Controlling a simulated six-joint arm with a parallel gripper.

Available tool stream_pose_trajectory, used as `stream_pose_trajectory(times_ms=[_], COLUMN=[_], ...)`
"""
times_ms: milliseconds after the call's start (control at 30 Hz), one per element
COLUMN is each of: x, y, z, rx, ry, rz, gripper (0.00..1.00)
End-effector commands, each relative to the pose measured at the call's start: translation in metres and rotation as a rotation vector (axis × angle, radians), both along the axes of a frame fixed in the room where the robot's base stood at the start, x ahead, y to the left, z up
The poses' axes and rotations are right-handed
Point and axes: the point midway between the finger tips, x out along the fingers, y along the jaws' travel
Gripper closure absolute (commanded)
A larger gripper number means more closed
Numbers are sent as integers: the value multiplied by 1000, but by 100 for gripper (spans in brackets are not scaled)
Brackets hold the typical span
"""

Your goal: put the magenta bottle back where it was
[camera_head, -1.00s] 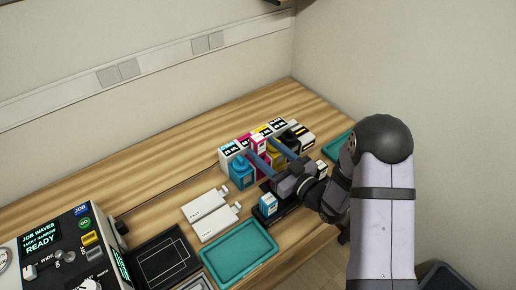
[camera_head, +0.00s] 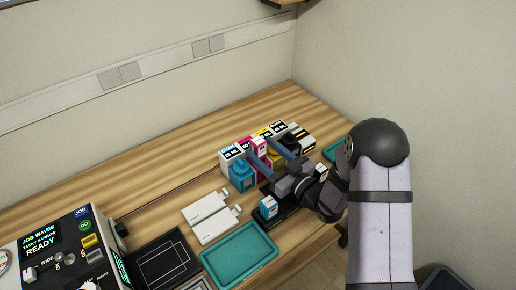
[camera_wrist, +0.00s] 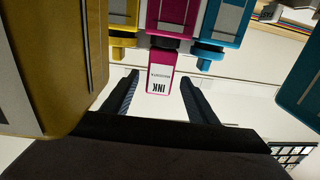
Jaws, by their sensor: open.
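The magenta bottle, with a white INK label, shows upside down in the wrist view (camera_wrist: 161,84) and among the ink row in the head view (camera_head: 259,146). My gripper (camera_head: 265,147) is open, and its two fingers reach in on either side of the bottle. In the wrist view the gripper (camera_wrist: 160,92) has a visible gap between each finger and the bottle. The bottle's lower end is hidden from the head view by the fingers and neighbours.
A cyan bottle (camera_head: 242,176) stands close on the left, and a yellow bottle (camera_head: 276,158) close on the right. Ink cartons (camera_head: 231,152) line up behind. A small cyan-and-white box (camera_head: 268,206) stands in front. A teal tray (camera_head: 240,254) and white cartridges (camera_head: 208,217) lie nearer.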

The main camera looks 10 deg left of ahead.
Motion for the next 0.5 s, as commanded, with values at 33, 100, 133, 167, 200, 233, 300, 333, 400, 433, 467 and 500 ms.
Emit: stream_pose_trajectory(times_ms=[33,100,133,167,200,233,300,333,400,433,467,500], x=[5,11,13,15,17,19,21,21,21,21,21,21], y=[6,12,14,16,18,20,22,22,22,22,22,22], z=[5,4,3,3,3,3,2,2,1,1,1,1], rx=[0,-1,-1,0,0,0,1,1,1,1,1,0], ry=[-1,0,-1,0,0,0,1,1,1,1,1,0], rz=[3,2,3,3,2,1,0,0,0,0,0,0], gripper=[47,47,47,47,47,47,47,47,47,47,47,47])
